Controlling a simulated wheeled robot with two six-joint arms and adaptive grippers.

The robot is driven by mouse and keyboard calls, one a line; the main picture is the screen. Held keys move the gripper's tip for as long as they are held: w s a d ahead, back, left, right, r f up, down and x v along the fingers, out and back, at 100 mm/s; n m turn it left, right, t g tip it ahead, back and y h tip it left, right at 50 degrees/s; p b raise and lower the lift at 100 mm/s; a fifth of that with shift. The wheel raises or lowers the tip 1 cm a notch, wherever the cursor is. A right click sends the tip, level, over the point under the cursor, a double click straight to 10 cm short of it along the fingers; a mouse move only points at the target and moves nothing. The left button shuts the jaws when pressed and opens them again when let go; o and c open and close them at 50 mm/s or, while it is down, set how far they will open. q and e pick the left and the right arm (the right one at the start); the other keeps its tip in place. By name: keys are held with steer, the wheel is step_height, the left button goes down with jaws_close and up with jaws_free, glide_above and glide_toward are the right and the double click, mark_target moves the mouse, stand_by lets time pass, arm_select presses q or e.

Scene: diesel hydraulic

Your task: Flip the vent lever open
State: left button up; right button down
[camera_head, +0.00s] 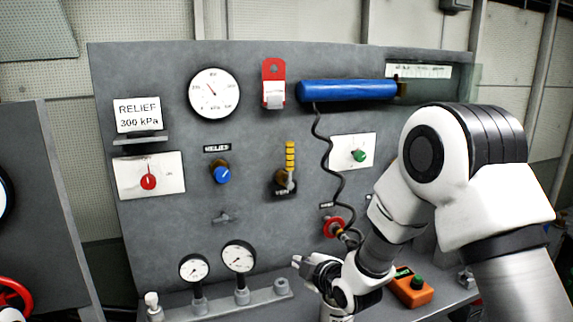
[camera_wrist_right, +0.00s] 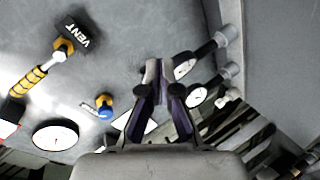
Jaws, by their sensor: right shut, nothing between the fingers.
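The vent lever (camera_head: 290,158) has a yellow and black striped handle and stands upright from a brass pivot on the grey panel. A dark VENT label (camera_head: 285,193) sits under it. In the right wrist view the lever (camera_wrist_right: 38,76) is at the left, running down and left from the VENT label (camera_wrist_right: 76,38). My right gripper (camera_head: 298,262) is shut and empty, low in front of the panel, below the lever and apart from it. Its fingers (camera_wrist_right: 157,72) meet in the middle of the right wrist view. My left gripper is not in view.
Two small gauges (camera_head: 239,256) on stems stand left of my right gripper. A blue RELIEF knob (camera_head: 222,174) is left of the lever. A coiled black cable (camera_head: 322,150) hangs to its right from a blue cylinder (camera_head: 347,90). An orange box (camera_head: 411,290) sits on the ledge.

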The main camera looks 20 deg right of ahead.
mark_target(288, 165)
steer(key=w+r+n+t, duration=0.1)
steer(key=r+n+t, duration=0.1)
steer(key=r, duration=0.7)
steer(key=w+r+n+t+y, duration=0.1)
steer(key=w+r+n+t, duration=0.1)
steer(key=r, duration=0.8)
steer(key=shift+w+a+n, duration=0.2)
steer(key=shift+w+n, duration=0.05)
steer(key=shift+n, duration=0.65)
steer(key=shift+r, duration=0.1)
steer(key=w+p, duration=0.2)
steer(key=w, duration=0.1)
steer(key=w+d+p, duration=0.1)
steer(key=w+p, duration=0.2)
steer(key=w, duration=0.1)
steer(key=w+d+p, duration=0.1)
steer(key=w+p, duration=0.1)
steer(key=w, duration=0.2)
steer(key=shift+w+d, duration=0.1)
steer(key=shift+w, duration=0.05)
steer(key=shift+w+a, duration=0.1)
steer(key=shift+a, duration=0.15)
